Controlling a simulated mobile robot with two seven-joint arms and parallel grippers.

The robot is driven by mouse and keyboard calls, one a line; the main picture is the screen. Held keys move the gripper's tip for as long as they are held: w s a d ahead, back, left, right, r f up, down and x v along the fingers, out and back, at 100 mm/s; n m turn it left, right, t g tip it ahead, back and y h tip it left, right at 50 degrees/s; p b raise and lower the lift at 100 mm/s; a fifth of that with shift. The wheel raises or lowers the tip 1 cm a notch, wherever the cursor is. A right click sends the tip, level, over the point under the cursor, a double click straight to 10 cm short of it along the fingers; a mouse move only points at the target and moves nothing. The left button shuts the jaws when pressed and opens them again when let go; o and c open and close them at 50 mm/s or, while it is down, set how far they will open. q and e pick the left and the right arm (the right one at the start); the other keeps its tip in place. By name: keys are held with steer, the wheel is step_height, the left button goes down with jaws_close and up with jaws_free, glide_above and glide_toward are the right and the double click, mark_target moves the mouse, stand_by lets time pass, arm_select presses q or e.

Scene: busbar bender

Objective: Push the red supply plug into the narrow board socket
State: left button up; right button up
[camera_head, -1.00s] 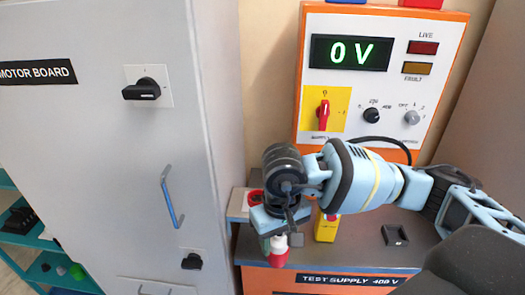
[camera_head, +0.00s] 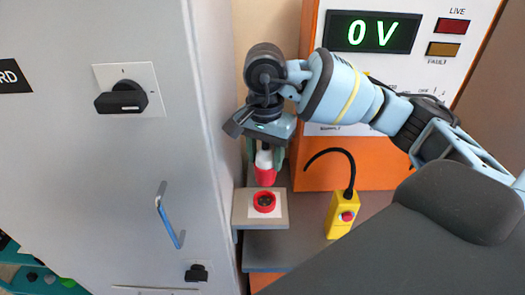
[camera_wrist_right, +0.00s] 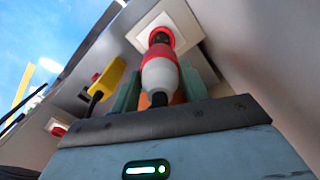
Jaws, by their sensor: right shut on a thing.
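My right gripper (camera_head: 264,158) is shut on the red supply plug (camera_head: 264,174), which has a white body and a red end. The plug hangs red end down above a red-ringed socket (camera_head: 264,203) on a light square plate. In the head view a small gap shows between plug and ring. In the right wrist view the plug (camera_wrist_right: 160,72) points at the socket (camera_wrist_right: 158,34), its tip overlapping the ring; I cannot tell whether they touch. Whether this is the narrow board socket is not readable. My left gripper is not in view.
The grey cabinet (camera_head: 110,200) with its blue handle (camera_head: 168,216) stands close on the left. A yellow pendant (camera_head: 341,220) with a red button and black cable lies to the right. The orange-framed supply panel (camera_head: 405,85) is behind my right arm.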

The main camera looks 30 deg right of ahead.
mark_target(265, 177)
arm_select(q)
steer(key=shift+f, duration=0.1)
arm_select(e)
steer(key=shift+w+f, duration=0.1)
steer(key=shift+f, duration=0.45)
steer(key=shift+f+b, duration=0.85)
steer(key=shift+f, duration=0.9)
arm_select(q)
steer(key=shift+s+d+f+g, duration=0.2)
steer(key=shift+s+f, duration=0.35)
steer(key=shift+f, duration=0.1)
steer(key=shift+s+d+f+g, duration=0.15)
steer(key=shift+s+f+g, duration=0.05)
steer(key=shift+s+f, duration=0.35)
arm_select(e)
steer(key=shift+f, duration=0.65)
arm_select(q)
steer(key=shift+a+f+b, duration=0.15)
steer(key=shift+b, duration=0.15)
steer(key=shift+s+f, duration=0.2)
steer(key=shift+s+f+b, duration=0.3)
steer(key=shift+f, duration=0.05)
arm_select(e)
steer(key=shift+f, duration=0.45)
